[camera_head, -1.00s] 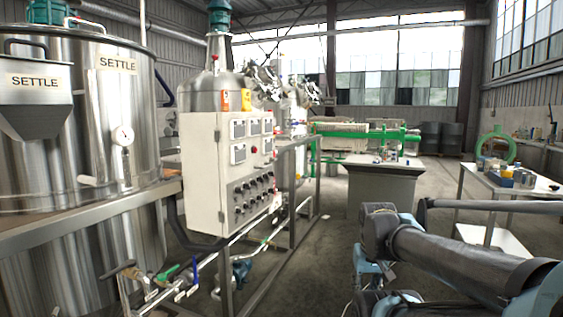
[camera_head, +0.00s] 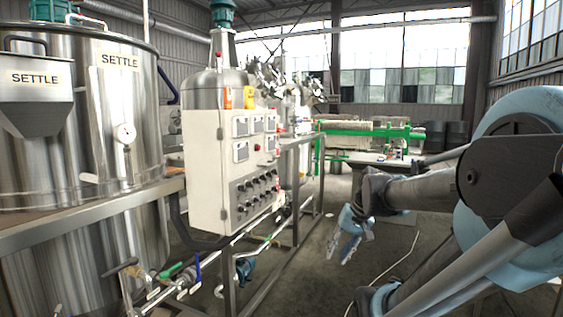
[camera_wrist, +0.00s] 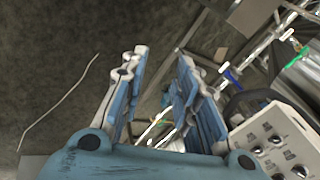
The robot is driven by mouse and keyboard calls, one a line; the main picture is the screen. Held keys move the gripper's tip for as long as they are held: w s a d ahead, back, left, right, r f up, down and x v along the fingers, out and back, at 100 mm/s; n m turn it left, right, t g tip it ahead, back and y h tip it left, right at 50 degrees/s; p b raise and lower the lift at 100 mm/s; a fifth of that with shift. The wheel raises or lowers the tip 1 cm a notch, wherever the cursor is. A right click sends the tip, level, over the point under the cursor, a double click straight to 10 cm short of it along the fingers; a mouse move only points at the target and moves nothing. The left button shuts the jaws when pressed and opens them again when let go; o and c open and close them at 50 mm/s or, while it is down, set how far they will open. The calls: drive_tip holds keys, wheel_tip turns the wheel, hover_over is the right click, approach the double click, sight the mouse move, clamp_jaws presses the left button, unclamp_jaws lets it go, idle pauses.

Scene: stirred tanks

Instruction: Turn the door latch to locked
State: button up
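The pale control cabinet (camera_head: 203,190) stands on a metal frame left of centre in the head view. Its face has small display windows, a red button (camera_head: 257,147) and rows of black knobs. I cannot make out which part is the door latch or how it is turned. Part of the cabinet with black knobs also shows at the lower right of the wrist view (camera_wrist: 246,134). My gripper (camera_head: 345,243) is right of the cabinet, apart from it, over the floor. In the wrist view its two blue-grey fingers (camera_wrist: 162,56) are spread with nothing between them.
Steel tanks labelled SETTLE (camera_head: 120,95) stand at the left. Pipes with blue and green valve handles (camera_head: 172,270) run low below the cabinet. Green-framed equipment (camera_head: 370,132) is at the back. The floor right of the frame is open, with a pale cable (camera_head: 403,258) on it.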

drive_tip(key=w+a+r+y, duration=0.3)
drive_tip(key=w+a+r, duration=0.3)
drive_tip(key=w, duration=0.4)
drive_tip(key=m+t+y, duration=0.3)
drive_tip(key=t+y, duration=0.1)
drive_tip(key=y, duration=0.6)
approach(279, 157)
drive_tip(key=x, duration=0.9)
drive_tip(key=shift+w+f, duration=0.15)
drive_tip(key=shift+w, duration=0.15)
drive_tip(key=shift+c, duration=0.3)
